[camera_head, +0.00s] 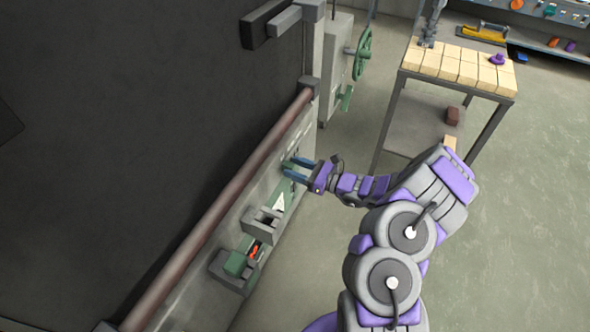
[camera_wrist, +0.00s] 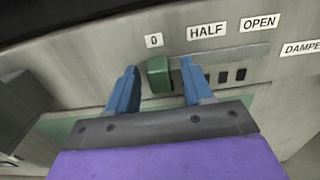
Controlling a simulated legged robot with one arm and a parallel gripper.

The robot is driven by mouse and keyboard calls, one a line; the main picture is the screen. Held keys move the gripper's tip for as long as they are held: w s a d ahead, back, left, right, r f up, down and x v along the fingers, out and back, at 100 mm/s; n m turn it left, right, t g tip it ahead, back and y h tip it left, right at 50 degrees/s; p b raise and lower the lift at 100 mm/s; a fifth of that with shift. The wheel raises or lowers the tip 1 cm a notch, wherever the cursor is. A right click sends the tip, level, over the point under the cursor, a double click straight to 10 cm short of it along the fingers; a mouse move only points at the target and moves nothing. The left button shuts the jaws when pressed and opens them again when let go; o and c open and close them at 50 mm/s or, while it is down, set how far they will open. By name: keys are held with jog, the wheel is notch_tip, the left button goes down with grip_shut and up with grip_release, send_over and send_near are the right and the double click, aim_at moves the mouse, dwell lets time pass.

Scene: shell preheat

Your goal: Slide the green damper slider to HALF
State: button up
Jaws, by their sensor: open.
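The green damper slider (camera_wrist: 159,76) shows in the wrist view as a small block at the left end of its slot (camera_wrist: 235,54), just below the "0" label (camera_wrist: 154,40). The HALF label (camera_wrist: 206,32) is to its right, and the OPEN label (camera_wrist: 260,23) is farther right. My gripper (camera_wrist: 158,68) is open, with one blue finger on each side of the slider. I cannot tell whether either finger touches it. In the head view my gripper (camera_head: 297,168) reaches the grey side panel; the slider cannot be made out clearly there.
A brown rail (camera_head: 215,215) runs along the panel's top beside a large dark surface. Grey box-like brackets (camera_head: 262,222) stick out nearer to me, one by a green block (camera_head: 236,263). A green handwheel (camera_head: 363,53) and a brick-topped table (camera_head: 458,68) stand beyond. Floor on the right is clear.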

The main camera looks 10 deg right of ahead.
jog(key=shift+w+a, duration=0.15)
jog(key=shift+a, duration=0.1)
jog(key=shift+c, duration=0.5)
grip_shut()
